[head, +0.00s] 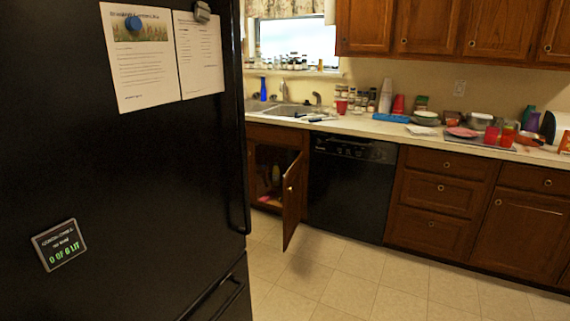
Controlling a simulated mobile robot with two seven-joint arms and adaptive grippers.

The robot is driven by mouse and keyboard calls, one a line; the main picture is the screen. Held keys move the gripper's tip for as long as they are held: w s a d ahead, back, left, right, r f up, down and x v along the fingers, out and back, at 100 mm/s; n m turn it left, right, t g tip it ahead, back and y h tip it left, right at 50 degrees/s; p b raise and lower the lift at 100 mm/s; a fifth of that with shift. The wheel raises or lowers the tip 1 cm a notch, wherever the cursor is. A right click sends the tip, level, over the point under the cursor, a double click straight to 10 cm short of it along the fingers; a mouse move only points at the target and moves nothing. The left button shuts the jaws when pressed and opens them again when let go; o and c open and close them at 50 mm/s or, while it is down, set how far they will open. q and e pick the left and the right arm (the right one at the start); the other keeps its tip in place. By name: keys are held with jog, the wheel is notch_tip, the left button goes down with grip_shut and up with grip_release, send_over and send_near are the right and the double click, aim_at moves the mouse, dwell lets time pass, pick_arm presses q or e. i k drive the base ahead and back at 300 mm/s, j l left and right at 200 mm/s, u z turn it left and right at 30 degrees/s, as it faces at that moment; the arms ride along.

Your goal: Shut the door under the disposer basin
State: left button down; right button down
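The cabinet door (292,200) under the sink is brown wood with a small round knob. It stands swung open into the room, seen at a steep angle, just left of the black dishwasher. The open cabinet (268,172) shows a dark inside with a few small items at its bottom. Above it is the sink basin (291,110), set in the pale counter, with a faucet behind. The left part of the sink and cabinet is partly hidden by the black fridge. Neither of my grippers shows in the head view.
A black fridge (120,180) with papers and a small sign fills the left side, close to me. A black dishwasher (350,190) adjoins the open door on the right. The counter (375,126) is cluttered with dishes and cups. The tiled floor (340,285) ahead is clear.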

aim_at(293, 178)
jog(key=i+l, duration=0.35)
jog(key=i, duration=0.2)
jog(key=i+l, duration=0.35)
jog(key=i, duration=0.7)
jog(key=i+l, duration=0.2)
jog(key=l, duration=0.15)
jog(key=i+l+u, duration=0.1)
jog(key=i+l, duration=0.3)
jog(key=l, duration=0.3)
jog(key=i+l+u, duration=0.1)
jog(key=l, duration=0.25)
jog(key=i+l+u, duration=0.1)
jog(key=i+l, duration=0.2)
